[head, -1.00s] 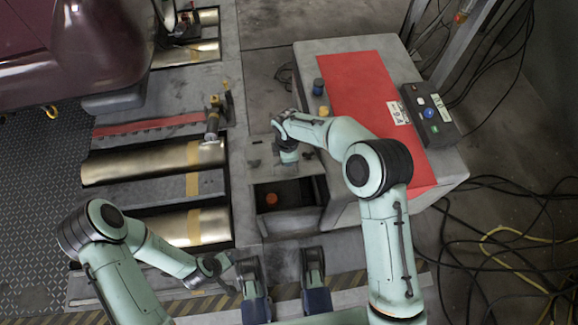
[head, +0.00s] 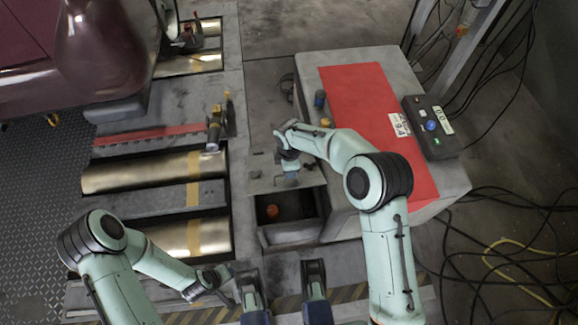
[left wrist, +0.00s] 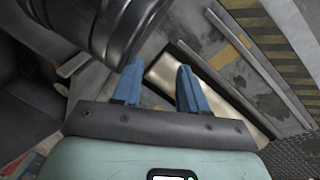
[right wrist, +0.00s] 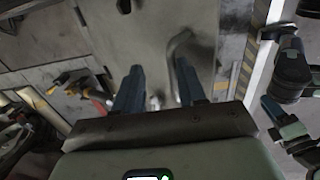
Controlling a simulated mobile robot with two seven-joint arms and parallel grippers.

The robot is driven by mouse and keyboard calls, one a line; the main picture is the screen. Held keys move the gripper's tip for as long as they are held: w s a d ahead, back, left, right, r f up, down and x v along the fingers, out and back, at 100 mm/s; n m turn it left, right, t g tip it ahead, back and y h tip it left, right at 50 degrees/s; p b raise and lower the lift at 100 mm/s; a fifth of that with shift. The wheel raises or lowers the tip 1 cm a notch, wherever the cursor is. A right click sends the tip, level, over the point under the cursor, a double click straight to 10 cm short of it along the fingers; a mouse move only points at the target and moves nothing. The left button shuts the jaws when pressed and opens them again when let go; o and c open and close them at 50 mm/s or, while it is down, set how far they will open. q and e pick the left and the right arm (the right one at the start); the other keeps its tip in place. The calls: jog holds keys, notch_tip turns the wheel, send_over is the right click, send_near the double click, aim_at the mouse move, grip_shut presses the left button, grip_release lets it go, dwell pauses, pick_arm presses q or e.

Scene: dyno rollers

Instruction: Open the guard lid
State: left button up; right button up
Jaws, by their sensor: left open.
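The guard lid (right wrist: 150,30) is a flat grey metal plate with a bent bar handle (right wrist: 180,45) in the right wrist view. In the head view the lid (head: 258,180) lies beyond a dark open recess that holds a round orange-red button (head: 272,211). My right gripper (head: 290,177) is over the lid, near the recess edge; its fingers (right wrist: 155,70) are apart, with the handle close to the right-hand finger. I cannot tell whether they touch. My left gripper (head: 230,290) is low at the left, away from the lid; its fingers (left wrist: 157,75) are open and empty.
A pedestal with a red top (head: 365,110) and a button box (head: 431,127) stands right of the lid. Brass rollers (head: 140,172) and an upright tool (head: 214,130) are at the left. A maroon car (head: 100,45) is at upper left. Cables (head: 500,260) lie on the right floor.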

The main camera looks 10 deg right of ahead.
pick_arm(q)
jog(key=shift+h, duration=0.3)
jog(key=r+p, duration=0.1)
jog(key=d+r+p, duration=0.1)
jog(key=r, duration=0.1)
jog(key=d+r+p, duration=0.1)
jog(key=shift+r, duration=0.3)
pick_arm(e)
notch_tip(320, 180, up, 13)
jog(key=shift+s+r, duration=0.15)
jog(key=shift+s, duration=0.3)
